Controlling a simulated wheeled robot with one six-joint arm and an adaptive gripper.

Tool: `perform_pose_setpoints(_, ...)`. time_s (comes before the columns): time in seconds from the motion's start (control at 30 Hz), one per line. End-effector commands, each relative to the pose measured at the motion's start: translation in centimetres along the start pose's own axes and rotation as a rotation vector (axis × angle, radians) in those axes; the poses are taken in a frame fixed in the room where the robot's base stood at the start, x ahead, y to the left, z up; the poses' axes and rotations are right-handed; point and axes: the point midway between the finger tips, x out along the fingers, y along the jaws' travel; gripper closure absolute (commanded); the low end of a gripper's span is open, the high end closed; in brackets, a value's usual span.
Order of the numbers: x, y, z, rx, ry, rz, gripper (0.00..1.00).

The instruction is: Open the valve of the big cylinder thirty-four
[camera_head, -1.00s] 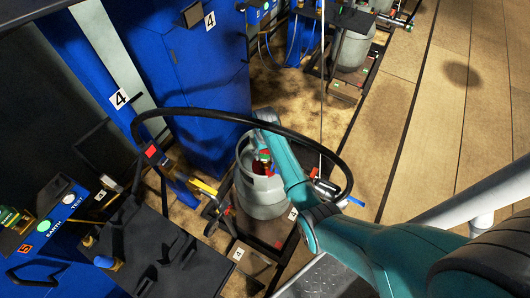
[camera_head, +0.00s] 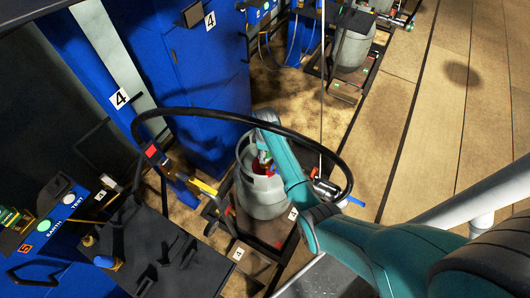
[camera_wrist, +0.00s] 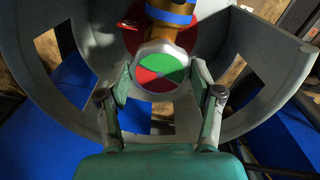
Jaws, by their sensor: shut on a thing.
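A grey gas cylinder (camera_head: 262,197) stands upright on a low dark frame, with a protective collar around its top. In the wrist view, the collar (camera_wrist: 252,65) surrounds a round valve knob (camera_wrist: 160,68) with a green and red face. Behind the knob are a brass fitting (camera_wrist: 172,35) with a blue band and a red disc (camera_wrist: 122,28). My gripper (camera_wrist: 162,80) is inside the collar, its two fingers shut on the knob from both sides. In the head view, my arm partly hides the valve. I cannot read thirty-four on the cylinder.
A black hose (camera_head: 245,116) arches over the cylinder and my arm. Blue cabinets (camera_head: 205,85) marked 4 stand behind it. A dark bench (camera_head: 160,260) is at front left. Another cylinder (camera_head: 353,48) stands at the back. Open floor (camera_head: 440,120) lies to the right.

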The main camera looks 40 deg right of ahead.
Motion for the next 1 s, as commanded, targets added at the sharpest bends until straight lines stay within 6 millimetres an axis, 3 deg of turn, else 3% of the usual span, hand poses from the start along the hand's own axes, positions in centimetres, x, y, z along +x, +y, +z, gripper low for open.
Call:
perform_pose_setpoints(0.4,0.01,0.00,-0.02,-0.201,0.001,0.001,0.70)
perform_pose_setpoints(0.97,0.01,-0.01,-0.03,-0.233,0.001,0.001,0.70)
perform_pose_setpoints(1.0,0.01,-0.01,-0.03,-0.232,0.001,0.001,0.32)
